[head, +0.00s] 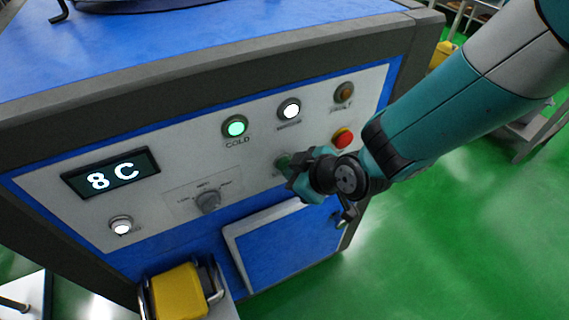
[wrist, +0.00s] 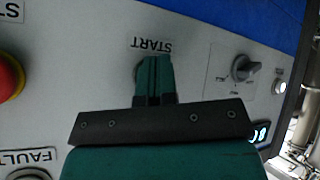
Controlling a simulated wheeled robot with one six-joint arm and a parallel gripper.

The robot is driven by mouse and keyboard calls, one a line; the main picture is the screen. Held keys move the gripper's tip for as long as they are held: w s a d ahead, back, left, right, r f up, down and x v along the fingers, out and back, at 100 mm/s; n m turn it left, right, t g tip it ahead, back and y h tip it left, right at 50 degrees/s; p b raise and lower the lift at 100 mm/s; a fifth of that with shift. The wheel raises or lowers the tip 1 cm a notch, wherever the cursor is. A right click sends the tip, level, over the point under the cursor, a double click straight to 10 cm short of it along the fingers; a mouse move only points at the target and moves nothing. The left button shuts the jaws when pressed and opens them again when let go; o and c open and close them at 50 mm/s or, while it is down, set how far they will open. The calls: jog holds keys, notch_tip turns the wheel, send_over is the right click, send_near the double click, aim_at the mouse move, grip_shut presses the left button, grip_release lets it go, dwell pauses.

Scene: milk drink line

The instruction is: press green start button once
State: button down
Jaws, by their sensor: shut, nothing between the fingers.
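The green start button (head: 283,160) is on the white control panel (head: 165,190), mostly hidden behind my gripper (head: 291,170) in the head view. In the wrist view the START label (wrist: 151,45) reads upside down. My gripper (wrist: 154,62) is shut and empty, its fingertips in front of the button just by that label. Only a sliver of the button's edge shows beside the fingers there. I cannot tell whether the fingertips touch the button or whether it is pushed in.
A red mushroom button (head: 342,138) is close to the right of my gripper. The lit green COLD lamp (head: 235,126), a white lamp (head: 289,108) and an amber lamp (head: 344,93) are above. A knob (head: 208,200) and the "8 C" display (head: 112,173) are left.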

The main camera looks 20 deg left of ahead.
jog(key=shift+s+d, duration=0.4)
jog(key=shift+d, duration=0.05)
jog(key=shift+s+d+b, duration=0.65)
jog(key=shift+s+d, duration=1)
jog(key=shift+d, duration=0.25)
